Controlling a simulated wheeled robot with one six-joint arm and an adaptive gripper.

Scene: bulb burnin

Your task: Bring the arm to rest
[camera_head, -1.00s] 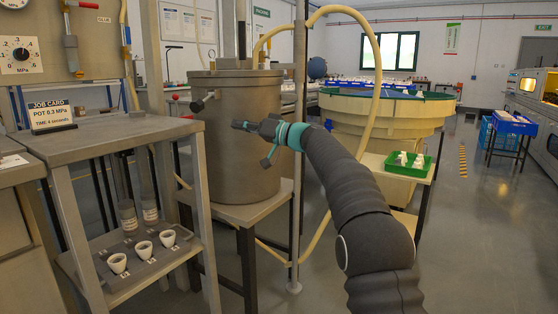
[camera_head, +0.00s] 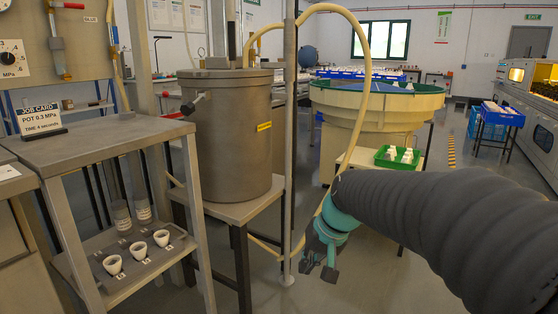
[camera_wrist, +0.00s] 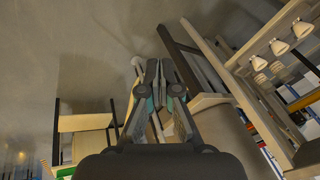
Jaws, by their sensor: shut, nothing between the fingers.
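My gripper (camera_head: 319,262) hangs low in front of the pole, to the right of the pressure pot's table, pointing down toward the floor. It is shut and empty. In the wrist view my gripper (camera_wrist: 154,68) has its fingers together. My dark sleeved arm comes in from the right edge and bends down at the teal wrist. No object is in contact with the fingers that I can see.
The grey pot (camera_head: 230,135) stands on a small table (camera_head: 232,211) beside a pole (camera_head: 289,150). At the left, a shelf unit (camera_head: 97,139) carries white cups (camera_head: 161,238). A green tray (camera_head: 398,157) stands behind my arm.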

